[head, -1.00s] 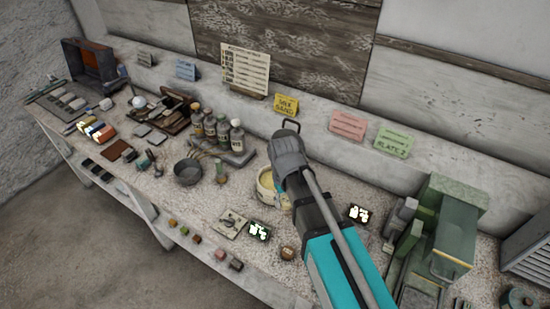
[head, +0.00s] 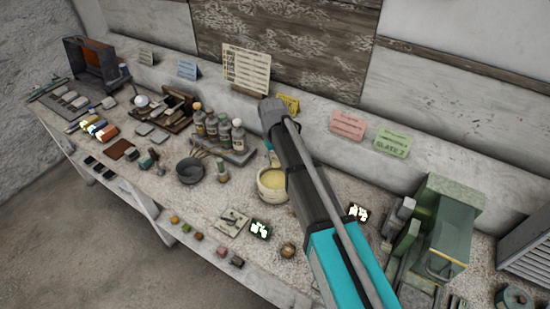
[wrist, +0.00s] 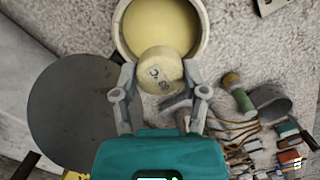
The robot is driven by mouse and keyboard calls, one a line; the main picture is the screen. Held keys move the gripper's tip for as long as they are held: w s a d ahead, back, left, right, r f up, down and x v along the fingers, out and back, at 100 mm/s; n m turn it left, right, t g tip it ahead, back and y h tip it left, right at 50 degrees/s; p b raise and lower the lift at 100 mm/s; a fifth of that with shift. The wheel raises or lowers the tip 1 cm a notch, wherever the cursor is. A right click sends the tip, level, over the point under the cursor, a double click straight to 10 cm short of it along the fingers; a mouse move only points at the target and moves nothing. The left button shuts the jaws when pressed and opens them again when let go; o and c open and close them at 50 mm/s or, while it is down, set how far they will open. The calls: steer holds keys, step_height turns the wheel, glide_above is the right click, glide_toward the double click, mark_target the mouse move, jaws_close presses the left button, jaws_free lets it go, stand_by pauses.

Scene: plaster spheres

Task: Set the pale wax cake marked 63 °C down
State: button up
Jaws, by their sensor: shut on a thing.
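The pale wax cake (wrist: 160,72) is a short cream-yellow round piece with dark marks on its face, too small to read surely. My gripper (wrist: 158,84) is shut on it, one finger at each side. In the wrist view the cake overlaps the near rim of a pale pot (wrist: 204,38) with yellow contents; I cannot tell how high above the pot it is. In the head view the pot (head: 262,195) stands on the bench beside my arm. The cake is not clearly visible there, and my arm hides most of the gripper.
Brown-capped bottles (head: 223,133) stand behind and left of the pot. A dark bowl (head: 190,171) is to its left. A small lit display (head: 259,229) and a round brown piece (head: 288,250) lie in front. A green machine (head: 447,225) stands at right.

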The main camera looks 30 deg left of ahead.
steer(key=shift+f, duration=0.2)
steer(key=b, duration=0.6)
glide_above(276, 182)
steer(key=shift+w+a+f, duration=0.1)
steer(key=shift+f, duration=1.2)
steer(key=shift+a+f, duration=0.1)
steer(key=shift+f, duration=1.2)
steer(key=shift+f+b, duration=1.65)
steer(key=shift+f, duration=0.2)
steer(key=o, duration=1)
steer(key=shift+o, duration=0.2)
steer(key=shift+r, duration=0.15)
steer(key=shift+r+p, duration=1.9)
steer(key=shift+p, duration=0.15)
